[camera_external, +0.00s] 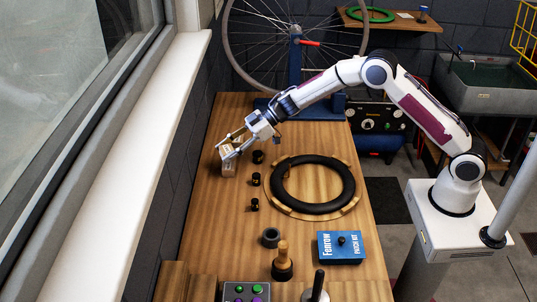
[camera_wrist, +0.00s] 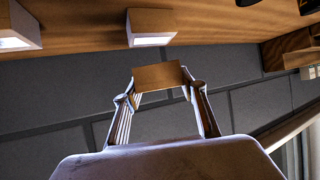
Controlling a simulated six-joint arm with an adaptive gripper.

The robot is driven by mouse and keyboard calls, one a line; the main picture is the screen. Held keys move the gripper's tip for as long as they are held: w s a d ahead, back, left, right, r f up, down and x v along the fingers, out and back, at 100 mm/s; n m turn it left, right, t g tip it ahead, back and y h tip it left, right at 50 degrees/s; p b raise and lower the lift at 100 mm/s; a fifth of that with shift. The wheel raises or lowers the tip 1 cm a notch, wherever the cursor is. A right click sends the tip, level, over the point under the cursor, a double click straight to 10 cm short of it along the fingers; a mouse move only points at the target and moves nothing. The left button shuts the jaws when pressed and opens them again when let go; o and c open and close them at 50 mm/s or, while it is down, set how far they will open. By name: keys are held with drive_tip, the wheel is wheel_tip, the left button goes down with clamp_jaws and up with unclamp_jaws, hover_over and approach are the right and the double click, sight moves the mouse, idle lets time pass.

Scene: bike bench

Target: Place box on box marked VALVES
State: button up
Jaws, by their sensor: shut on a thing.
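In the external view my gripper (camera_external: 227,146) is over the far left part of the wooden bench, near the wall. It is shut on a small brown box (camera_wrist: 160,76), which shows between both fingers in the wrist view. A pale cardboard box (camera_external: 229,170) stands on the bench directly under or beside the gripper. In the wrist view, a box with a bright white face (camera_wrist: 152,27) and another box (camera_wrist: 17,27) stand on the bench, apart from the held box. I cannot read VALVES on any box. The fingers partly hide the boxes in the external view.
Several small black knobs (camera_external: 256,179) stand right of the gripper. A black tyre ring (camera_external: 313,185) lies on a wooden ring. A blue patch kit box (camera_external: 341,247) and a wood-handled tool (camera_external: 283,262) are nearer the front. The grey wall (camera_wrist: 60,100) is close on the left.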

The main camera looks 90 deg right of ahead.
drive_tip(key=shift+f, duration=1.75)
drive_tip(key=shift+f, duration=0.15)
drive_tip(key=o, duration=1.1)
drive_tip(key=shift+o, duration=0.2)
drive_tip(key=shift+r, duration=0.2)
drive_tip(key=shift+v, duration=6.05)
